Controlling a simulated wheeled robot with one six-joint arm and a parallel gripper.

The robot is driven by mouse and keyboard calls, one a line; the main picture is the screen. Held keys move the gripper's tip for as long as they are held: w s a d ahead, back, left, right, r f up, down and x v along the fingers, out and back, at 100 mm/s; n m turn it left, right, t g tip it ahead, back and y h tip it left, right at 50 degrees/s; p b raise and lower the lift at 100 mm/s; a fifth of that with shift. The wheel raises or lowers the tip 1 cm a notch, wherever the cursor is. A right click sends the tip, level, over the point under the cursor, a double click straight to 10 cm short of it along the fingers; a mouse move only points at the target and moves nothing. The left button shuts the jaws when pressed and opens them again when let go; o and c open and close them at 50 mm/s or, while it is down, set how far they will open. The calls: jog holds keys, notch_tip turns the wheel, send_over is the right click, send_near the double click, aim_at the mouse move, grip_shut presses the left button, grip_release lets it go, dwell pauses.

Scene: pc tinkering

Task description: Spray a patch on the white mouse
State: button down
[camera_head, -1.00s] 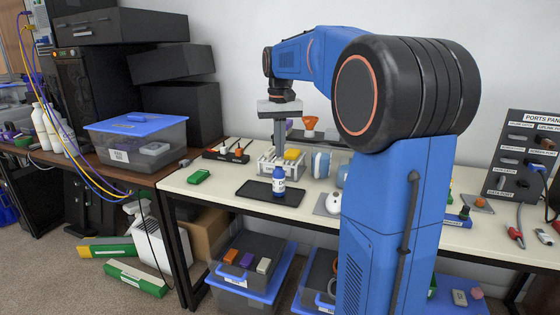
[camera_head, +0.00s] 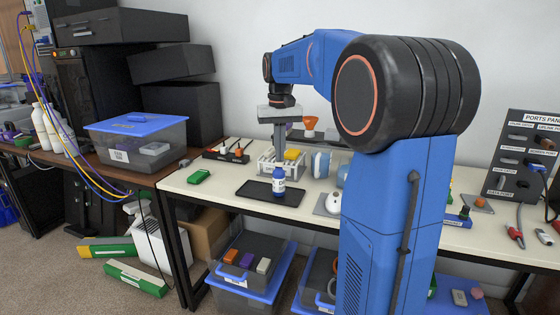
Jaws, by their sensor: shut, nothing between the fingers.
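The white mouse (camera_head: 333,203) seems to be the pale rounded thing on a grey pad (camera_head: 322,206), right of the tray and partly hidden by my arm. My gripper (camera_head: 281,150) points down above the table, behind and above the bottle, near a white rack. It is shut and empty. Its fingertips are small, and their exact gap to the bottle and rack is hard to tell.
The white rack (camera_head: 268,167) with a yellow block (camera_head: 292,154) stands behind the tray. Blue-and-white rolls (camera_head: 320,164) stand to its right. A ports panel (camera_head: 520,158) stands at far right. The table front between tray and edge is clear.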

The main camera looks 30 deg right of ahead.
dwell(0.4)
jog(key=shift+r, duration=1.15)
jog(key=shift+f, duration=1.3)
jog(key=shift+r, duration=1.3)
jog(key=shift+r, duration=2.5)
